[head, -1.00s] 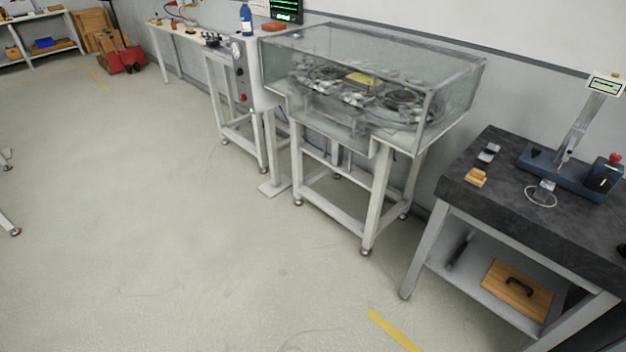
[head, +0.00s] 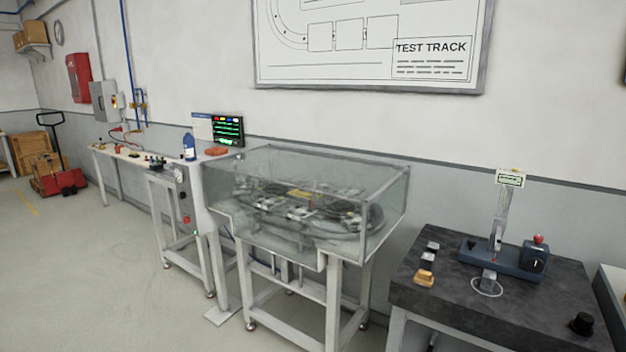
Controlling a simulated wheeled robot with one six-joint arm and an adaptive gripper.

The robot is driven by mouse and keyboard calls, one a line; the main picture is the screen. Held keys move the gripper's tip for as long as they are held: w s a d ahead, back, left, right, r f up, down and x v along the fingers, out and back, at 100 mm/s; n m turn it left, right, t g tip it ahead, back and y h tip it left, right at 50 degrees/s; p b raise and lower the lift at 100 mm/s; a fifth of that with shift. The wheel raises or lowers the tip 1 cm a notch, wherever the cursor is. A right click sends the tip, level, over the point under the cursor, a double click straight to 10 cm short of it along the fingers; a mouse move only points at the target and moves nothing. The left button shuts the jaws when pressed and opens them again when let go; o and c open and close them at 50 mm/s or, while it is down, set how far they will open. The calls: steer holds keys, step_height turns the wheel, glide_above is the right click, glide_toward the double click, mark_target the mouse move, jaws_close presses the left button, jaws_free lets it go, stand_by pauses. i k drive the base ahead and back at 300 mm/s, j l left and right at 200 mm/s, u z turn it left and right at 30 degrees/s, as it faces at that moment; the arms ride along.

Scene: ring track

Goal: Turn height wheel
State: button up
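A measuring stand with a blue base (head: 485,262) and a tilted grey column (head: 501,215) stands on the dark stone-topped table (head: 420,290) at the right. A small display (head: 510,178) tops the column. A dark box with a red knob (head: 538,239) sits at the base's right end. A black round knob (head: 582,323) is at the table's front right. I cannot tell which part is the height wheel. My gripper is not in view.
A glass-covered ring track (head: 310,205) on a white frame stands in the middle. Small blocks (head: 425,275) lie on the stone table's left. A long bench (head: 125,155) and red pallet truck (head: 58,182) are at left. Floor at lower left is clear.

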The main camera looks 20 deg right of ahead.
mark_target(535, 265)
steer(key=z, duration=1.25)
steer(key=i+j, duration=0.15)
steer(key=i, duration=0.3)
steer(key=i+j, duration=0.2)
steer(key=i, duration=0.25)
steer(key=i+j+u, duration=0.1)
steer(key=i, duration=0.35)
steer(key=j, duration=0.05)
